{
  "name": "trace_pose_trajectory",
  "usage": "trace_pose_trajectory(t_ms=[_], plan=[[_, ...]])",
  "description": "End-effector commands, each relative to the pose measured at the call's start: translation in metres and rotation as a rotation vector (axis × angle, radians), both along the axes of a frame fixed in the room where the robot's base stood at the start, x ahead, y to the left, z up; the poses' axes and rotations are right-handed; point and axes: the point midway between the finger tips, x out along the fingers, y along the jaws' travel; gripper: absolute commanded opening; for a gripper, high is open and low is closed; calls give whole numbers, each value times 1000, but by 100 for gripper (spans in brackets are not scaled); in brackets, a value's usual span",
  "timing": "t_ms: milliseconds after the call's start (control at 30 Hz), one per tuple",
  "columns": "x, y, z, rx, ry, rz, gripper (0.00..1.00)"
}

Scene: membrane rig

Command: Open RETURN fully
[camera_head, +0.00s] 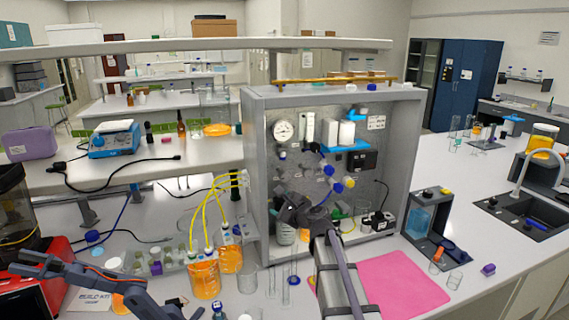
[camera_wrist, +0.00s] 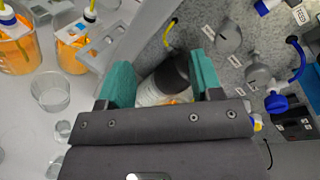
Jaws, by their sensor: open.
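The membrane rig panel (camera_head: 300,165) stands in a grey frame at the centre of the head view. It carries grey valve knobs and blue fittings; small white labels sit beside the knobs, too small for me to tell which reads RETURN. In the wrist view one grey knob (camera_wrist: 229,38) is at the upper right and another (camera_wrist: 258,76) is below and right of it. My gripper (camera_wrist: 163,65) is open, with teal fingers apart. A dark-capped bottle (camera_wrist: 167,82) shows between the fingers, beyond them; no contact is visible. In the head view my gripper (camera_head: 292,205) is before the panel's lower left, partly hidden.
Beakers of orange liquid (camera_head: 204,278) with yellow tubes stand left of the rig. An empty glass beaker (camera_wrist: 52,92) is beside them. A pink mat (camera_head: 400,284) lies right of my arm. A blue-windowed unit (camera_head: 425,214) stands right of the rig.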

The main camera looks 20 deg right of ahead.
Motion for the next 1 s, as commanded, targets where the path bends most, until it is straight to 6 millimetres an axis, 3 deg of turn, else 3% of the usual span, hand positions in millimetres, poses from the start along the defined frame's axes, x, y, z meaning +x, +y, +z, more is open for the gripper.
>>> trace_pose_trajectory(t_ms=[33,100,200,467,567,900,1000], plan=[[21,-23,15,271,-30,-141,64],[27,-45,25,592,-57,-286,68],[25,-59,28,799,-68,-376,68],[31,-59,28,837,-62,-378,68],[46,-59,28,835,-61,-377,68],[122,-62,28,832,-61,-377,68],[132,-62,28,832,-61,-377,68]])
